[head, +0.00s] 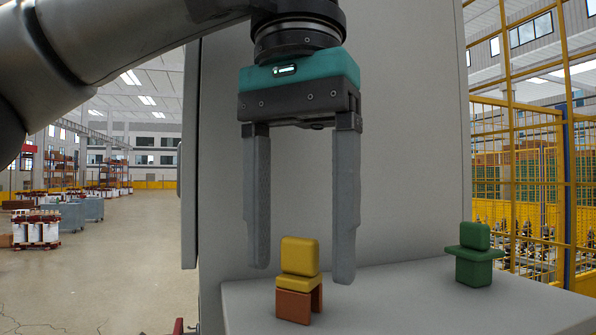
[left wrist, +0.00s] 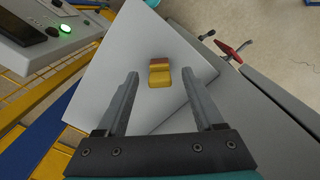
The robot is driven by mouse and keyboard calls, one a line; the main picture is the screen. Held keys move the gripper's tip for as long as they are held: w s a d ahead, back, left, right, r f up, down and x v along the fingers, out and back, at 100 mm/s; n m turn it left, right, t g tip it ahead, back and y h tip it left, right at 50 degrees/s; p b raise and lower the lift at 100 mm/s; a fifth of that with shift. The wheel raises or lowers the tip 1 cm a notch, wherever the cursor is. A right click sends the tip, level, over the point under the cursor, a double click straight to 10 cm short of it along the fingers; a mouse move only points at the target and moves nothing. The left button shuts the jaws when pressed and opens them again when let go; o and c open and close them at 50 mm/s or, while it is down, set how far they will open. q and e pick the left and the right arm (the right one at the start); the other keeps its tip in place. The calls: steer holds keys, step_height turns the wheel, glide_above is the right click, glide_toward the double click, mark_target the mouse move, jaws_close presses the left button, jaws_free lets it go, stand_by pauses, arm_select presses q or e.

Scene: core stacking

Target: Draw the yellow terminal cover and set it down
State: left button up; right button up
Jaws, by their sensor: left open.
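The yellow terminal cover (head: 300,257) stands upright on an orange base (head: 294,305) near the front left of the light grey table. My left gripper (head: 300,274) points down and is open, with one finger on each side of the cover in the picture. In the left wrist view the cover (left wrist: 160,77) shows small between the fingertips, with clear gaps on both sides. The fingers do not appear to touch it. I cannot tell exactly how far above or before it they are. My right gripper is in neither view.
A green block piece (head: 475,256) stands at the right on the table (head: 420,300). A tall grey panel (head: 400,150) rises behind my gripper. In the left wrist view, a device with a green light (left wrist: 65,29) is at upper left and a red-handled item (left wrist: 230,49) at right.

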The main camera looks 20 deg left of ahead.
mark_target(300, 239)
arm_select(q)
steer(key=shift+r, duration=2.85)
